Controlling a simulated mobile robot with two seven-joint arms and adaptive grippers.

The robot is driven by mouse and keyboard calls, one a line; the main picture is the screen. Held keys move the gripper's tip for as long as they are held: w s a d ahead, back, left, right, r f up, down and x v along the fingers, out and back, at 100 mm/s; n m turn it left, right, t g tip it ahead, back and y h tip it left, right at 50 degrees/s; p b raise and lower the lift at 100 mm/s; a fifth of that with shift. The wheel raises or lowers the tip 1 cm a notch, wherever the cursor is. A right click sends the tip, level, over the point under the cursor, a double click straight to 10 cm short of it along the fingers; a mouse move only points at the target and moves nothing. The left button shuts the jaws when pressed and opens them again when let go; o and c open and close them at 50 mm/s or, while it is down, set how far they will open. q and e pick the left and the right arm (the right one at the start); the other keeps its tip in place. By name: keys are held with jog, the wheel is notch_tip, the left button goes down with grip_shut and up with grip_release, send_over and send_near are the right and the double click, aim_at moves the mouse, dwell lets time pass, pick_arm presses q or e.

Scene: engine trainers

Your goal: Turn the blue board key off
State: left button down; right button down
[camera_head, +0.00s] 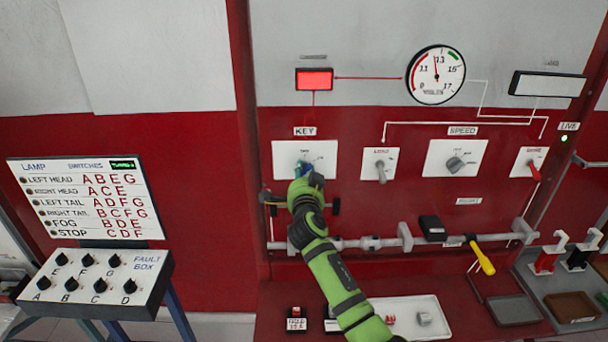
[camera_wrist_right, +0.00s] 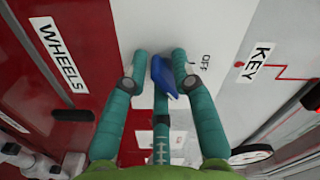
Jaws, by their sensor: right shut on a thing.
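The blue key (camera_head: 303,168) sits in the white plate (camera_head: 285,150) under the KEY label (camera_head: 305,131). My right gripper (camera_head: 309,177) reaches up to the key from below and hides much of it. In the right wrist view, the blue key (camera_wrist_right: 164,77) lies between the two teal fingers of my right gripper (camera_wrist_right: 160,76), which is shut on it. An OFF mark (camera_wrist_right: 206,62) shows on the plate beside the key. The key's exact angle is hard to tell. My left gripper is not in view.
A red lamp (camera_head: 314,79) is lit above the key. To its right are a gauge (camera_head: 436,75), the LOAD switch (camera_head: 380,168), the SPEED knob (camera_head: 456,163) and a red-handled switch (camera_head: 534,170). A grey rail (camera_head: 385,242) runs below. The fault box (camera_head: 95,285) stands at left.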

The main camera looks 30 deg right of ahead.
jog(key=shift+f+n+b, duration=0.25)
jog(key=shift+n+b, duration=0.4)
jog(key=shift+n, duration=0.35)
jog(key=n+b, duration=0.1)
jog(key=n, duration=0.1)
jog(key=shift+s+d+n, duration=0.1)
jog(key=shift+d+n, duration=0.05)
jog(key=shift+n, duration=0.15)
jog(key=n, duration=0.3)
jog(key=shift+r, duration=0.1)
jog(key=shift+d+r+n, duration=0.1)
jog(key=shift+d+n, duration=0.05)
jog(key=shift+n, duration=1.65)
jog(key=c, duration=1.2)
grip_release()
jog(key=shift+s, duration=0.1)
